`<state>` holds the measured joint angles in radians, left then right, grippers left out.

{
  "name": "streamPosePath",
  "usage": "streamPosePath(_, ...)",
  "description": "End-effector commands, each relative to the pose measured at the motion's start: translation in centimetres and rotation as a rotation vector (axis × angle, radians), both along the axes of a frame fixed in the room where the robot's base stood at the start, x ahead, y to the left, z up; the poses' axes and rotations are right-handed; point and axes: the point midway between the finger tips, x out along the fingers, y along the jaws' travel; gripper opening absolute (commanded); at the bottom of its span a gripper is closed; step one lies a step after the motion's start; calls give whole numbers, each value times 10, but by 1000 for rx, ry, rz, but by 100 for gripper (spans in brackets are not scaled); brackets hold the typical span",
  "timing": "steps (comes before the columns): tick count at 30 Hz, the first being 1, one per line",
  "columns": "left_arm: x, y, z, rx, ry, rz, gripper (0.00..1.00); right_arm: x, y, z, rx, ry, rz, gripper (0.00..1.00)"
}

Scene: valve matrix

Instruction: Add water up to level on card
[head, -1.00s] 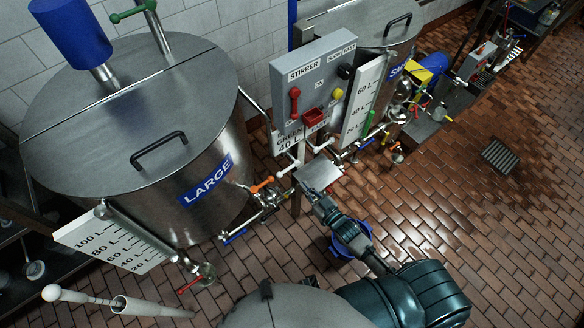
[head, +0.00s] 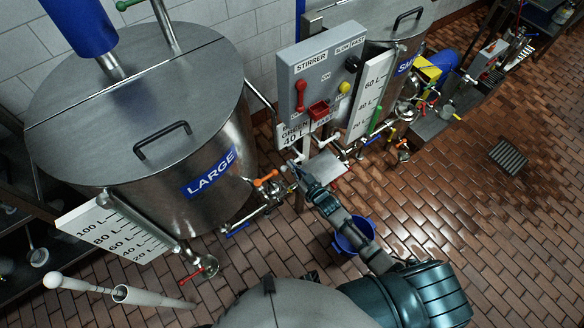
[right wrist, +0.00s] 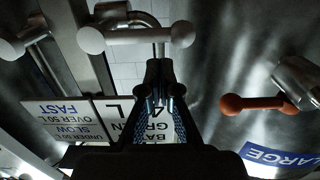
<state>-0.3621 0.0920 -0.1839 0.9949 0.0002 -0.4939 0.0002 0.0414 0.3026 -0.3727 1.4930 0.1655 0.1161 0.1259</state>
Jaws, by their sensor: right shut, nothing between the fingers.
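The card (head: 291,134) reading GREEN 40 L hangs under the stirrer panel; it shows upside down behind my fingers in the right wrist view (right wrist: 145,115). The large steel tank (head: 150,170) is at left, with a litre scale (head: 112,232) on its side. The smaller tank has its own scale (head: 368,95). My right gripper (head: 296,166) is shut and empty at the pipes below the card. In the right wrist view its fingertips (right wrist: 160,70) are just below a white valve handle (right wrist: 135,36); contact cannot be told. My left gripper is out of view.
An orange handle (head: 265,178) and a blue handle (head: 237,229) sit on pipes beside the large tank. A red handle (head: 192,275) is at its front. The stirrer panel (head: 322,75) stands above. A blue bucket (head: 352,236) is on the floor. Open tiled floor lies at right.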

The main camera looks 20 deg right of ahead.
Motion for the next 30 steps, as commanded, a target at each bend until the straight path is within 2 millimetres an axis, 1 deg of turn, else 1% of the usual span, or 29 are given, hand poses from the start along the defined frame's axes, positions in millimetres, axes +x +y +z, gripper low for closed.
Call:
streamPosePath(1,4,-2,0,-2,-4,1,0,2,0,-6,0,-1,-1,0)
streamPosePath(6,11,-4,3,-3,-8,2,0,3,1,-15,0,-2,-1,0)
streamPosePath(20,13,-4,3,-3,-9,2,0,3,1,-16,-8,-6,0,0)
streamPosePath(26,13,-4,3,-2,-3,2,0,2,2,-20,-66,-26,0,0)
streamPosePath(30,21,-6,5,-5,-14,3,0,2,4,-27,-147,-54,-1,0)
